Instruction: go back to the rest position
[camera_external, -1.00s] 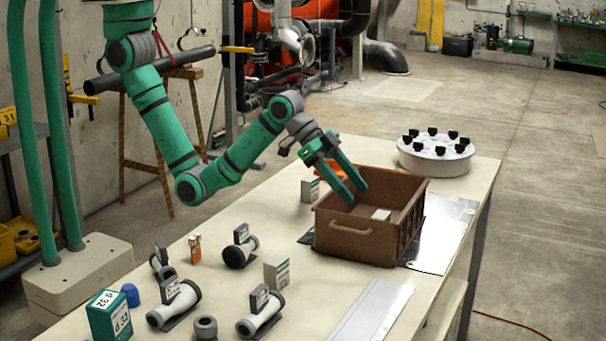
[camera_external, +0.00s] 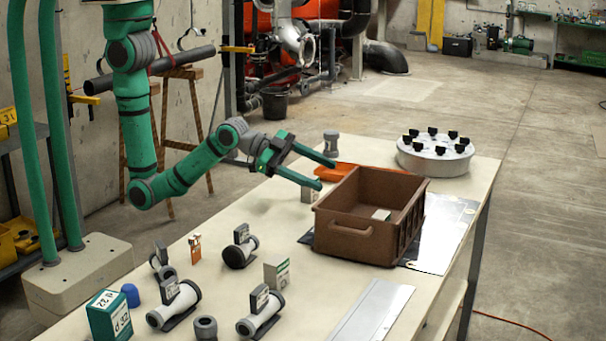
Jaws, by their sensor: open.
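My gripper (camera_external: 328,174) is open and empty. Its green fingers point right, above the table to the left of the brown crate (camera_external: 352,237).
Several grey-white pipe pieces (camera_external: 262,312) with tags stand on the table (camera_external: 215,222) in front. A d 32 box (camera_external: 109,316) is at front left. An orange item (camera_external: 345,171) and grey fitting (camera_external: 331,143) lie behind my gripper. A round white unit (camera_external: 436,155) stands at the back.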

